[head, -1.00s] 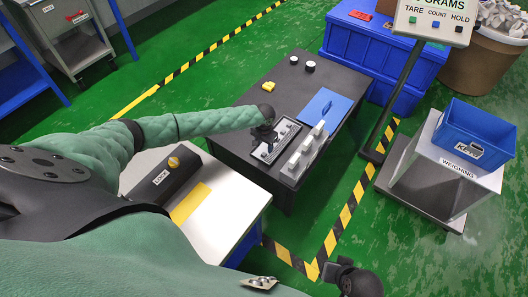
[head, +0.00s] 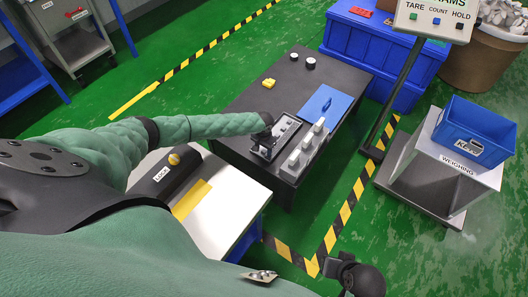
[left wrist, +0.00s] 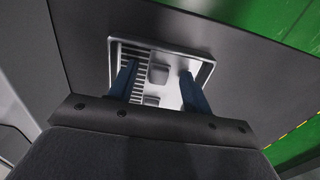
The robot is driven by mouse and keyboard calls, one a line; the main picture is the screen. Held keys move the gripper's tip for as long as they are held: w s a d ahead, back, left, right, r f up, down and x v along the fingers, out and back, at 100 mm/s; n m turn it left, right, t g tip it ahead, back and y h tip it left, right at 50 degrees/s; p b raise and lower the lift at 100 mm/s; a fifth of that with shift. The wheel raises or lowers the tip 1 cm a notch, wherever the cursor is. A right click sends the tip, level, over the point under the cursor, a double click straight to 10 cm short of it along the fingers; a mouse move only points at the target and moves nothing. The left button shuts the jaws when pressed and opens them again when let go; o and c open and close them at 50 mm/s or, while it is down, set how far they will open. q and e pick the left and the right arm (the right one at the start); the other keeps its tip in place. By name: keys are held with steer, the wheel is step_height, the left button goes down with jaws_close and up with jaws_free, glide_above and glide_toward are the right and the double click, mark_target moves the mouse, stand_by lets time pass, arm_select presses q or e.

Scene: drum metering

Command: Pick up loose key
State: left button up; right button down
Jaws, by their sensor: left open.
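My left gripper (head: 263,146) is over the near end of a dark-framed tray (head: 288,126) on the dark table. In the left wrist view my left gripper (left wrist: 158,88) is open, its two blue fingers apart over a silvery tray (left wrist: 205,75) with a ribbed left part. Two small grey square pieces, an upper one (left wrist: 158,73) and a lower one (left wrist: 151,100), show between the fingers, apart from them. I cannot tell which is the loose key. The gripper's base hides the tray's near side. My right gripper (head: 338,269) is at the bottom right, its jaws unclear.
Beside the tray stands a grey block with white knobs (head: 307,147), and a blue plate (head: 325,104) lies behind. A yellow object (head: 269,83) and two round knobs are farther back. A box marked LOCK (head: 166,174) sits on the white-topped table. A weighing stand (head: 455,165) is right.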

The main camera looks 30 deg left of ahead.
arm_select(q)
steer(key=c, duration=1.1)
steer(key=shift+o, duration=0.2)
steer(key=shift+r, duration=0.15)
